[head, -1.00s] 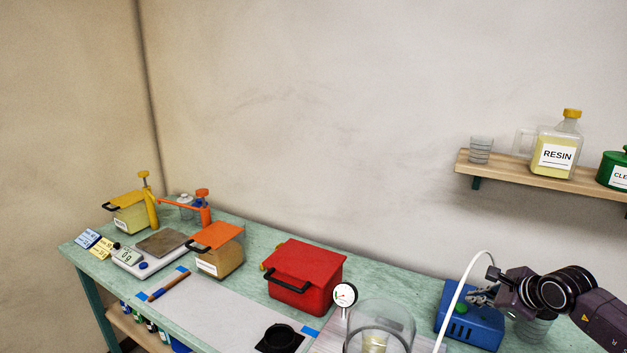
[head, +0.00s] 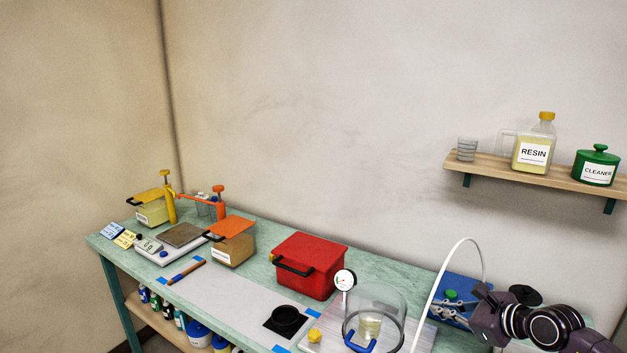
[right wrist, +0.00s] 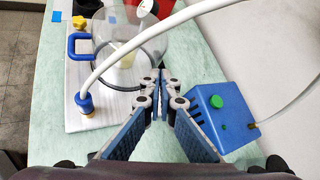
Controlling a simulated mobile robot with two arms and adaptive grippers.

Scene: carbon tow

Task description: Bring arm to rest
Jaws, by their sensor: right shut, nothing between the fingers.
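My right gripper (head: 452,310) is at the right end of the bench in the head view, in front of the blue pump box (head: 462,287) and partly covering it. In the right wrist view its fingers (right wrist: 160,78) come together at the tips, shut and empty. They hang over the bench between the clear vacuum chamber (right wrist: 120,40) and the blue pump box (right wrist: 212,118) with its green knob. My left gripper is in neither view.
A white hose (head: 428,310) arches close beside the right gripper. The clear chamber (head: 376,300) with its dial gauge (head: 345,280) stands left of it, then a red box (head: 310,265). A wall shelf (head: 545,175) holds a resin bottle (head: 533,150) and a green cleaner can (head: 595,166).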

